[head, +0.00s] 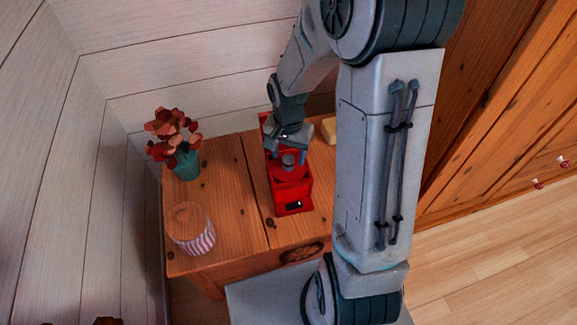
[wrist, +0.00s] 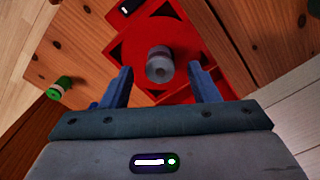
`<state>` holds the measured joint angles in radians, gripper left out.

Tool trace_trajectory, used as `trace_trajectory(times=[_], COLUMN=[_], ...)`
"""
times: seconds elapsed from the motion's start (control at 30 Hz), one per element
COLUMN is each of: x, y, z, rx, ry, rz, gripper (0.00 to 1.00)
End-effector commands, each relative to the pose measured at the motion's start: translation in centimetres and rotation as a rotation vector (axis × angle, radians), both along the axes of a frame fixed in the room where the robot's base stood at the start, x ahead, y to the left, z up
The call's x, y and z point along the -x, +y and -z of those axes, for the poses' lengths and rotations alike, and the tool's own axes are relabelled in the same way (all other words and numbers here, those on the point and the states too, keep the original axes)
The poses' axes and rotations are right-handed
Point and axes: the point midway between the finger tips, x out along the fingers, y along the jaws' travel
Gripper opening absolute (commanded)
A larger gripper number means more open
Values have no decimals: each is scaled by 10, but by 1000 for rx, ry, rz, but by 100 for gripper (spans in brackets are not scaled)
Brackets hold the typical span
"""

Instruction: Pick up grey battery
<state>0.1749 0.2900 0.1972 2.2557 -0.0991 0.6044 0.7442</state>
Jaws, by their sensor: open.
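The grey battery (head: 289,161) is a short grey cylinder standing upright on the round part of a red device (head: 292,190) on the wooden cabinet top. In the wrist view the battery (wrist: 160,66) shows from above, centred against the red round surface (wrist: 186,38). My gripper (head: 287,156) is open and points down at it. In the wrist view, the two blue fingers of my gripper (wrist: 160,74) are on either side of the battery, with a visible gap on each side. Whether the fingertips are level with the battery is hard to tell.
On the wooden cabinet (head: 228,225) are a teal vase with red flowers (head: 186,163), a striped jar with a wooden lid (head: 192,232) and a pale yellow block (head: 329,129). A small green and white cylinder (wrist: 60,88) shows in the wrist view. Plank walls stand behind.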

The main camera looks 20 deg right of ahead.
Motion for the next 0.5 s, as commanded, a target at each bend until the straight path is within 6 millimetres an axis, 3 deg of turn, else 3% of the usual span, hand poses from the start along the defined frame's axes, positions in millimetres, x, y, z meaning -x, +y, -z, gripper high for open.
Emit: trace_trajectory(times=[0.1, 0.33, 0.5], x=[0, 0, 0], y=[0, 0, 0], z=[17, 18, 17], rx=[-1, 0, 0], ry=[2, -1, -1], rz=[1, 1, 1], gripper=[55, 55, 8])
